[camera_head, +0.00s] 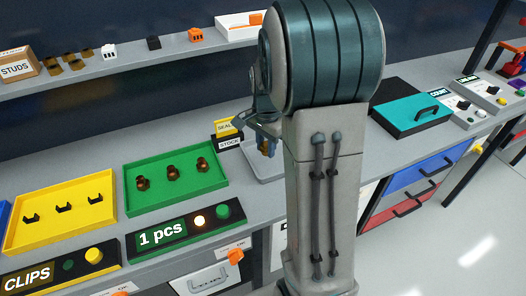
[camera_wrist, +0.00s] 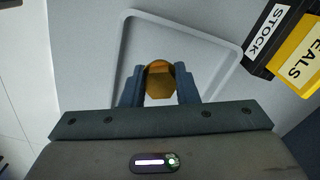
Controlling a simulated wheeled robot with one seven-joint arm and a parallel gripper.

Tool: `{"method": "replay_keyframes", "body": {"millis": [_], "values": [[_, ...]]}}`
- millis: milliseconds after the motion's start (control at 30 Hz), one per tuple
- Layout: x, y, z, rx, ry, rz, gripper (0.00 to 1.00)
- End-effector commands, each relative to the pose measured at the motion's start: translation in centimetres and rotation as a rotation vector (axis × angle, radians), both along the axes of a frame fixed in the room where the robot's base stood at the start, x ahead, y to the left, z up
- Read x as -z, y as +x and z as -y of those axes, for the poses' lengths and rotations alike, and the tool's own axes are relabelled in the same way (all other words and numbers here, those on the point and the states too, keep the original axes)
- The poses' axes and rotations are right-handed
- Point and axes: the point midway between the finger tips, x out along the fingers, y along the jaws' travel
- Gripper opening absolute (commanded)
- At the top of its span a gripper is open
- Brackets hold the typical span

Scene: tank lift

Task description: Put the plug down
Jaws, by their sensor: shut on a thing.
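The plug (camera_wrist: 160,82), a brass-coloured piece, is held between the two fingers of my gripper (camera_wrist: 160,90) in the wrist view. The gripper is shut on it. Below it is a grey tray (camera_wrist: 128,55) with a raised rim; the plug appears over the tray, but I cannot tell whether it touches the tray floor. In the head view my gripper (camera_head: 266,143) is partly hidden behind my arm, over the grey tray (camera_head: 262,172), which is also partly hidden.
Black and yellow STOCK and SEALS signs (camera_head: 229,130) stand just behind the tray. A green tray (camera_head: 190,170) with brown fittings lies left, beside a yellow tray (camera_head: 60,207) of clips. A teal case (camera_head: 415,105) lies right. A shelf (camera_head: 130,50) runs behind.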

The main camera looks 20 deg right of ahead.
Motion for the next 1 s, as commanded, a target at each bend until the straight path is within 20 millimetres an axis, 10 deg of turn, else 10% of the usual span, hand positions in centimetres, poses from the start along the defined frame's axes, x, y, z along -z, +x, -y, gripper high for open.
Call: {"method": "replay_keyframes", "body": {"millis": [1000], "values": [[5.9, 2.4, 0.2, 0.001, -0.001, 0.001, 0.03]]}}
